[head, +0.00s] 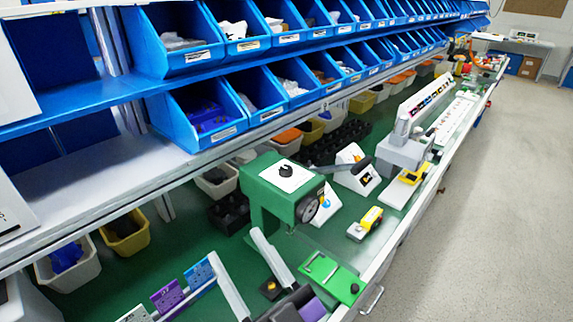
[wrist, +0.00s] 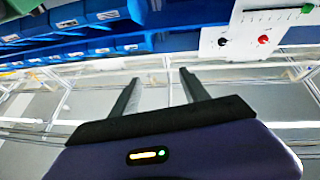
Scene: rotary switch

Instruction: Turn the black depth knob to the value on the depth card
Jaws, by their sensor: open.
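A black knob (head: 286,170) sits on the white dial plate (head: 300,180) on top of a green machine (head: 262,196). I cannot read its pointer or scale. I cannot pick out the depth card; small cards in view are too small to read. My gripper (head: 235,245) is open and empty, above the bench in front of the green machine and apart from the knob. In the wrist view my gripper (wrist: 159,76) has its two dark fingers spread with nothing between them. That view also shows a white panel with a black knob (wrist: 222,42) and a red knob (wrist: 263,39).
Blue bins (head: 205,115) fill the shelves above the bench. A dark wheel (head: 308,208) is on the machine's right side. A yellow and grey block (head: 366,223) and a green plate (head: 334,278) lie near the front edge. White sloped panels (head: 357,178) stand beyond the machine.

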